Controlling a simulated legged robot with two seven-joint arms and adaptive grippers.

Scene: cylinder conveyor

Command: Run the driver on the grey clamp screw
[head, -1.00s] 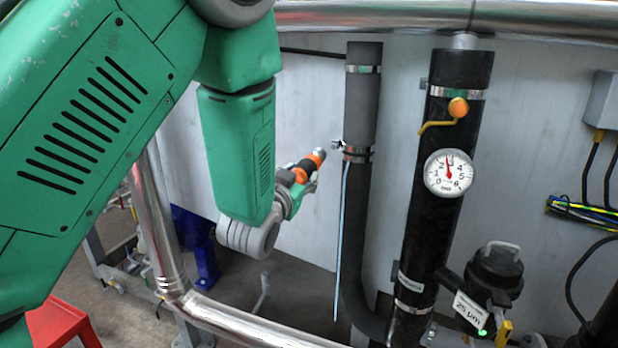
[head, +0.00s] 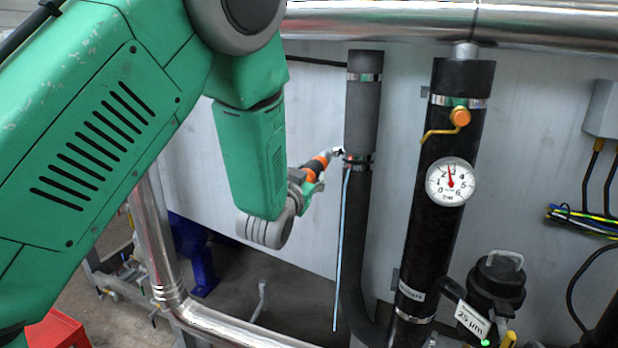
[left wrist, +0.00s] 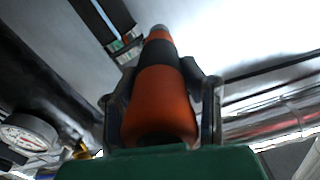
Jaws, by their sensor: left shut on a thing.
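My left gripper (head: 308,183) is shut on an orange and black driver (head: 319,168). The left wrist view shows the driver's orange handle (left wrist: 158,105) between both fingers, pointing away from the palm. I cannot tell whether the tip is seated in the screw. In the left wrist view the clamp (left wrist: 125,44) lies beyond and left of the driver. My right gripper is not in view.
The grey hose (head: 362,225) stands upright, with a thin light-blue strip (head: 341,260) hanging beside it. To its right are a black pipe (head: 424,225), a yellow-handled valve (head: 460,118) and a gauge (head: 451,182). Shiny pipes run above (head: 400,18) and below (head: 220,325).

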